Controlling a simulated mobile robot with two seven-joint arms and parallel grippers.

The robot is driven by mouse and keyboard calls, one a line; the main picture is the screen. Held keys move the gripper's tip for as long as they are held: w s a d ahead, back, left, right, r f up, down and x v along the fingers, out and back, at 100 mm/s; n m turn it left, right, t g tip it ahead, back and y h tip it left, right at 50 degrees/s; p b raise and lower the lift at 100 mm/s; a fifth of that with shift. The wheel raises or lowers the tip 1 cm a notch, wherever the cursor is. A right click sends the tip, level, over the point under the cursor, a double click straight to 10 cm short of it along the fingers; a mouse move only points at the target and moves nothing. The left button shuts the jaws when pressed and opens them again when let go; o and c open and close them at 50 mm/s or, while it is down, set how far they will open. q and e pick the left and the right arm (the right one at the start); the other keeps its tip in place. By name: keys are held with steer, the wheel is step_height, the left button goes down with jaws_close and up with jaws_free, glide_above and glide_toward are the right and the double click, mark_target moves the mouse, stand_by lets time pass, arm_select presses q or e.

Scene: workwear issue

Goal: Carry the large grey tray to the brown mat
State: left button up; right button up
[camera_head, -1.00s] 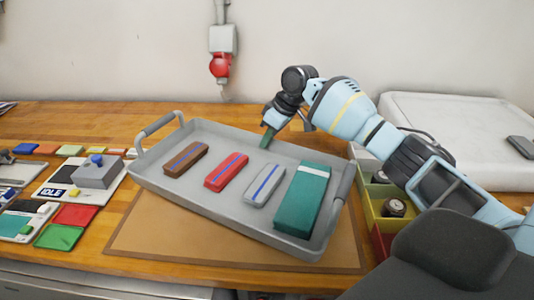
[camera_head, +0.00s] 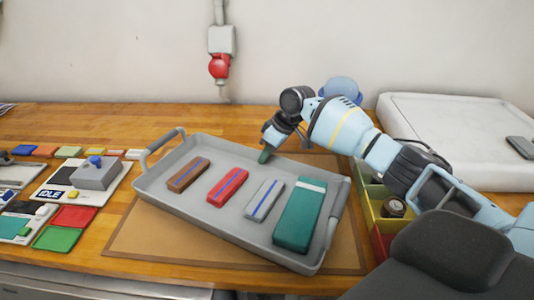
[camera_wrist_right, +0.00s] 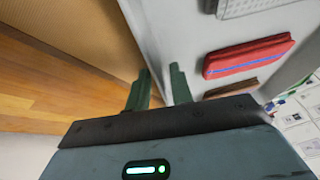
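The large grey tray (camera_head: 222,219) lies over the brown mat (camera_head: 165,240), set askew, with its left end reaching past the mat's left edge. Mat shows in front of it and behind its right part. The tray bears a brown bar (camera_head: 188,175), a red bar (camera_head: 228,187), a grey bar (camera_head: 264,200) and a larger green box (camera_head: 300,217). My right gripper (camera_head: 264,156) is at the tray's far rim. In the right wrist view its green fingers (camera_wrist_right: 160,78) straddle the tray's wall (camera_wrist_right: 160,35). Whether the tray's underside touches the mat is unclear. My left gripper is not in view.
Yellow and red bins (camera_head: 388,212) stand close by the mat's right side. A white case (camera_head: 450,130) is at the back right. Flat coloured panels and a grey box (camera_head: 97,174) lie to the left. Wood behind the tray is clear.

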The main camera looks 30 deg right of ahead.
stand_by(0.3)
steer(key=v, duration=1.2)
steer(key=shift+a+p, duration=0.1)
steer(key=shift+p, duration=0.3)
